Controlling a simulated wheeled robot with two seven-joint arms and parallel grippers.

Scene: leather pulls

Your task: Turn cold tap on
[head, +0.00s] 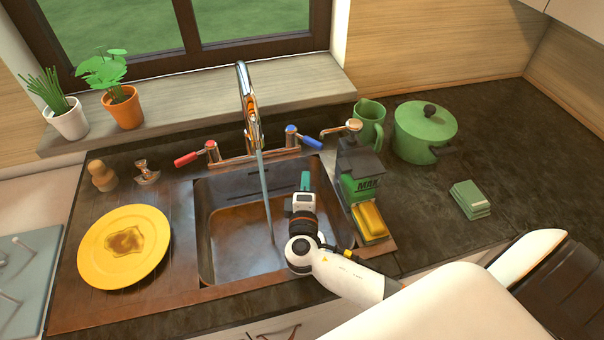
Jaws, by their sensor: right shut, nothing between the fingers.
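The chrome tap (248,100) stands behind the sink, and a thin stream of water (265,195) runs from its spout into the basin. The cold tap's blue lever (305,138) is to the right of the spout and points right and slightly forward. The hot tap's red lever (188,158) is on the left and points left. My right gripper (305,181) is shut and empty, over the right part of the sink, in front of and below the blue lever and apart from it. My left gripper is not in view.
The sink basin (205,235) lies under my right arm. A yellow plate (95,250) is left. A green jug (370,122) and pot (420,135) stand back right.

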